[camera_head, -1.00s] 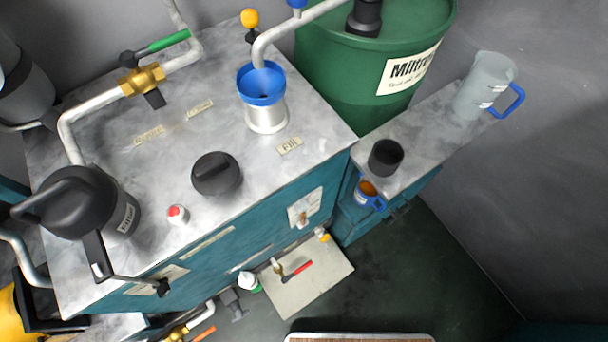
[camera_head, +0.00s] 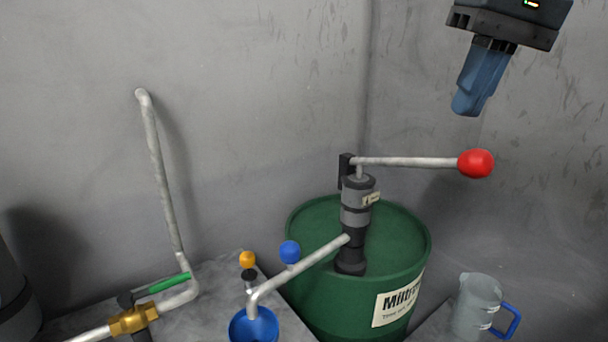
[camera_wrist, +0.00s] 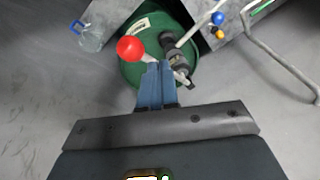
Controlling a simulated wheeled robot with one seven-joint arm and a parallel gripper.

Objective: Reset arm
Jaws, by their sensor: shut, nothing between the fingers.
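My gripper (camera_head: 466,104) hangs at the upper right of the head view, above and to the right of the pump's red knob (camera_head: 476,163). Its blue fingers are together with nothing between them. In the wrist view my gripper (camera_wrist: 158,66) points down toward the green drum (camera_wrist: 133,72), and its tips overlap the pump in the picture. The pump (camera_head: 357,215) stands upright on the green drum (camera_head: 300,262), with its lever pointing right. The red knob also shows in the wrist view (camera_wrist: 130,48), just left of the fingertips. I see no contact between gripper and knob.
A blue funnel (camera_head: 254,328) sits under the pump's spout. A clear jug (camera_head: 477,308) with a blue handle stands right of the drum. A pipe (camera_head: 158,170) and a brass valve (camera_head: 133,320) with green handle are at left. Grey walls close the back.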

